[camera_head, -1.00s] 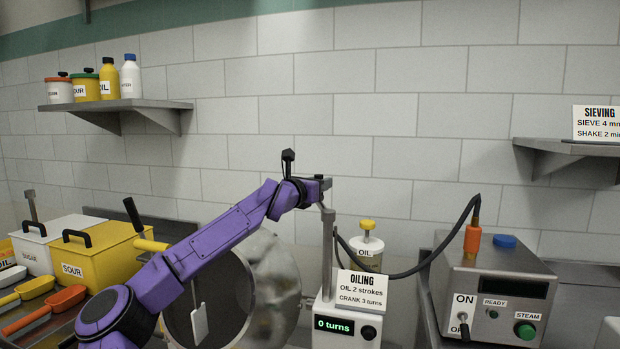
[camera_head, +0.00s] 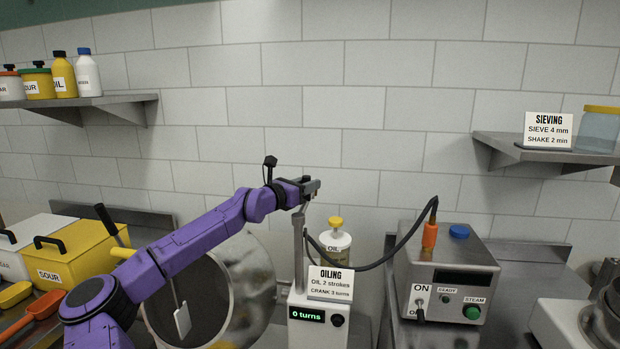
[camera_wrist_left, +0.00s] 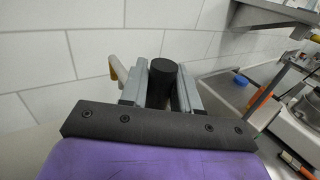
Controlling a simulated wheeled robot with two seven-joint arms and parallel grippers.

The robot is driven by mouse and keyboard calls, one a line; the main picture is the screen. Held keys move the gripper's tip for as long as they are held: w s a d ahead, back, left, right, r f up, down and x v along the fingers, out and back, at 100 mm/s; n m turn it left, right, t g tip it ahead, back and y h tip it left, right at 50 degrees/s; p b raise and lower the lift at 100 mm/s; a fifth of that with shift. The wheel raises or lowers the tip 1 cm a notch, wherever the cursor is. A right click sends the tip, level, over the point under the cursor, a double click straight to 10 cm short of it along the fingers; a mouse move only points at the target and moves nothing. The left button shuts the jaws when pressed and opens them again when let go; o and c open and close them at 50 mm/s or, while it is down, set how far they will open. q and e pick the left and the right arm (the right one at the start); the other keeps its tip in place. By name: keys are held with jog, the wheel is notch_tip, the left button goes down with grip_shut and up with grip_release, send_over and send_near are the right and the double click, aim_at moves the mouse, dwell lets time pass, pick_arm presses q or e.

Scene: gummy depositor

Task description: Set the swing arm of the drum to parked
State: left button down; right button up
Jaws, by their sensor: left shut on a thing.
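The drum (camera_head: 255,270) is a round steel vessel at lower centre-left in the head view, partly behind my left arm. A white paddle-like plate (camera_head: 182,320) hangs in front of its dark face. A grey upright post (camera_head: 299,245) stands at its right, with a short bent piece at the top. My left gripper (camera_head: 312,187) is at the top of this post. In the left wrist view its fingers are shut on a black cylindrical knob (camera_wrist_left: 163,72). Whether this knob belongs to the swing arm is hard to tell. My right gripper is not in view.
The oiling box (camera_head: 318,335) with its sign and "0 turns" display stands below the post. An oil bottle (camera_head: 336,244) is behind it. A steam unit (camera_head: 447,290) with a black hose stands at right. Bins (camera_head: 82,262) are at left; shelves hang above both sides.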

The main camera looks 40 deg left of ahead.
pick_arm(q)
jog(key=shift+d+f, duration=0.1)
jog(key=shift+f, duration=0.3)
jog(key=c, duration=0.9)
grip_release()
jog(key=shift+c, duration=0.2)
jog(key=shift+s+r, duration=0.15)
jog(key=shift+r, duration=0.15)
jog(key=shift+s+f, duration=0.1)
jog(key=shift+s, duration=0.1)
jog(key=s+b, duration=0.4)
jog(key=s, duration=0.6)
jog(key=shift+d, duration=0.25)
